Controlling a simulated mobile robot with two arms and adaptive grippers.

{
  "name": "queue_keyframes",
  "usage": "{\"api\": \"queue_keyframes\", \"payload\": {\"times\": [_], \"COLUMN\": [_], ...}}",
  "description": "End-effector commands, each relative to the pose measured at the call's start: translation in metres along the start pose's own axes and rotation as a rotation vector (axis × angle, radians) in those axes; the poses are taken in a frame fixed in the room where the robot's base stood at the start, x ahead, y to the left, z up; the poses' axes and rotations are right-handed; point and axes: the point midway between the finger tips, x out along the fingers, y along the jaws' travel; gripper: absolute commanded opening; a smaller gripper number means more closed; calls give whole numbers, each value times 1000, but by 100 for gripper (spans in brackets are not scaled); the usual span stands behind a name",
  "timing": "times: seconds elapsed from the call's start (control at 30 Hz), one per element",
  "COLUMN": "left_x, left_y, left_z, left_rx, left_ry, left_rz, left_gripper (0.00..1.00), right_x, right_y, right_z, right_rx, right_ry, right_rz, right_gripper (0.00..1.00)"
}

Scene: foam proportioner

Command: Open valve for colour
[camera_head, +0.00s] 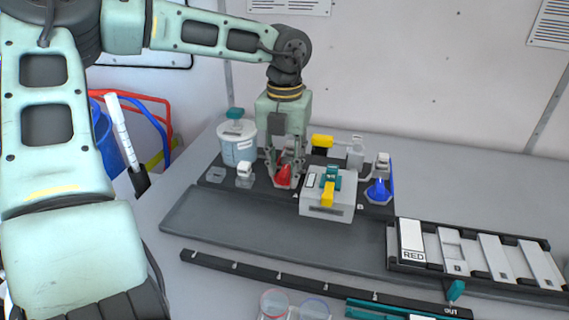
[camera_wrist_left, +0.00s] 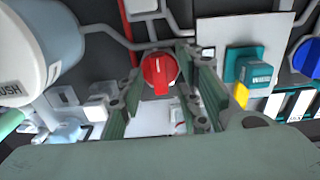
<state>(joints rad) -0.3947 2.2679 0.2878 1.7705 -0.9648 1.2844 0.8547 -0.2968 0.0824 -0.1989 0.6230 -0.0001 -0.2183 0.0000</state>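The red valve knob (camera_head: 283,178) stands on the dark panel, left of the grey box. My left gripper (camera_head: 286,166) points down at it from above. In the left wrist view the red knob (camera_wrist_left: 159,71) shows between the two spread fingers (camera_wrist_left: 160,80); I cannot tell whether they touch it. The blue valve knob (camera_head: 378,191) is at the panel's right end, apart from the gripper. A white card marked RED (camera_head: 412,243) sits in the left slot of the black rack (camera_head: 393,253). My right gripper is out of view.
A grey box (camera_head: 318,205) with a teal and yellow handle (camera_head: 329,186) stands close right of the gripper. A white container (camera_head: 238,145) with a teal cap stands close left. Clear cups (camera_head: 273,303) are at the front edge. The dark mat (camera_head: 245,230) is bare.

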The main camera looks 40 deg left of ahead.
Motion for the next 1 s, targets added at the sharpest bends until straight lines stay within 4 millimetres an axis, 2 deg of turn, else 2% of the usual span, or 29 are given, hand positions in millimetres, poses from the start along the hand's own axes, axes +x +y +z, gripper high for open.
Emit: {"api": "queue_keyframes", "payload": {"times": [0.03, 0.37, 0.77, 1.0], "left_x": [0, 0, 0, 2], "left_y": [0, 0, 0, 0], "left_z": [0, 0, 0, 0], "left_rx": [0, 0, 24, 138], "left_ry": [0, 1, 1, 2], "left_rz": [0, 0, 0, -1], "left_gripper": [29, 0, 0, 0], "right_x": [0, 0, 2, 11], "right_y": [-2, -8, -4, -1], "right_z": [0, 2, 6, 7], "right_rx": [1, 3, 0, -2], "right_ry": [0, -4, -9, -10], "right_rz": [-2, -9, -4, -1], "right_gripper": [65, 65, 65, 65]}}
